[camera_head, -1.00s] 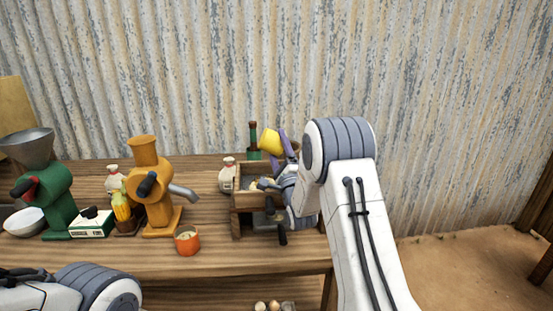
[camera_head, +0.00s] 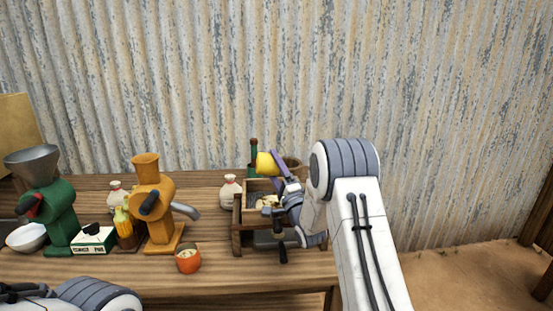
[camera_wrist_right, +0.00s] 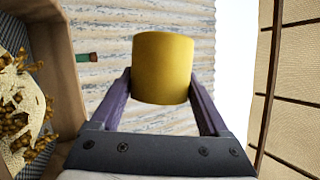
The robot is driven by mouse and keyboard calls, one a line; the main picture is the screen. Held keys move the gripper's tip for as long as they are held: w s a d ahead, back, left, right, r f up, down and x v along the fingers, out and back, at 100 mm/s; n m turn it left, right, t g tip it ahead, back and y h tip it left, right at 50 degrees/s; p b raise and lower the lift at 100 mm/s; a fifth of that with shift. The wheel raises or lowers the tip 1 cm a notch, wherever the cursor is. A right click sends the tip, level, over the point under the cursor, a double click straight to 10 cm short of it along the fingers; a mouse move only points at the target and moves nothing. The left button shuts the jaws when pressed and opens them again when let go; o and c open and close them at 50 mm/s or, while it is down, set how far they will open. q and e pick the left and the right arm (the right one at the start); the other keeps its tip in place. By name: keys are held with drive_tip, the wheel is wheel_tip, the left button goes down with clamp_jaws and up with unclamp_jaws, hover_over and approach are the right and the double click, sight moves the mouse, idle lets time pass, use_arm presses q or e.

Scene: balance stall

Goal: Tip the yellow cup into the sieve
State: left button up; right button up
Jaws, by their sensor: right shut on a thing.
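The yellow cup (camera_head: 266,163) is held by my right gripper (camera_head: 272,158) above the back of the wooden-framed sieve (camera_head: 237,216). In the right wrist view the two purple fingers of my gripper (camera_wrist_right: 162,88) are shut on either side of the cup (camera_wrist_right: 163,65). That view is rolled, and the cup appears to lie on its side in the room. Its mouth and inside are hidden. The sieve (camera_wrist_right: 62,60) stands at left there, with a pale heap and brown bits on its mesh.
A green bottle (camera_head: 253,148) and a round brown container (camera_head: 293,163) stand behind the sieve. A white sack (camera_head: 229,192) is left of it. An orange pot (camera_head: 188,260), an orange mill (camera_head: 152,200) and a green mill (camera_head: 60,212) stand farther left. Bare tabletop lies between pot and sieve.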

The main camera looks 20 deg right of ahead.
sight(268, 174)
drive_tip(key=f+n+g+p, duration=0.1)
drive_tip(key=n+p, duration=0.1)
drive_tip(key=a+f+n+g+y+p, duration=0.1)
drive_tip(key=n+p, duration=0.1)
drive_tip(key=n+g+p, duration=0.1)
drive_tip(key=n+p, duration=0.1)
drive_tip(key=shift+w+a+f+g+y, duration=0.3)
drive_tip(key=shift+a+f+g, duration=0.05)
drive_tip(key=shift+f+g, duration=0.05)
drive_tip(key=n+g+p, duration=0.1)
drive_tip(key=n, duration=0.1)
drive_tip(key=r+n+g+p, duration=0.1)
drive_tip(key=n+p, duration=0.1)
drive_tip(key=r+n+p, duration=0.1)
drive_tip(key=shift+w+a+n+g, duration=0.15)
drive_tip(key=shift+a+n+g, duration=0.25)
drive_tip(key=shift+r+n+g+p, duration=0.1)
drive_tip(key=shift+n+g+p, duration=0.3)
drive_tip(key=shift+n+p, duration=0.25)
drive_tip(key=shift+a+n+g+h, duration=0.1)
drive_tip(key=shift+n+g+h, duration=0.2)
drive_tip(key=shift+n+h, duration=0.4)
drive_tip(key=shift+w+a+r+n+g+h, duration=0.15)
drive_tip(key=shift+n+g+h, duration=0.15)
drive_tip(key=shift+n, duration=0.15)
drive_tip(key=shift+a+r+n+g+h, duration=0.25)
drive_tip(key=shift+n+g+h, duration=0.25)
drive_tip(key=shift+n, duration=0.5)
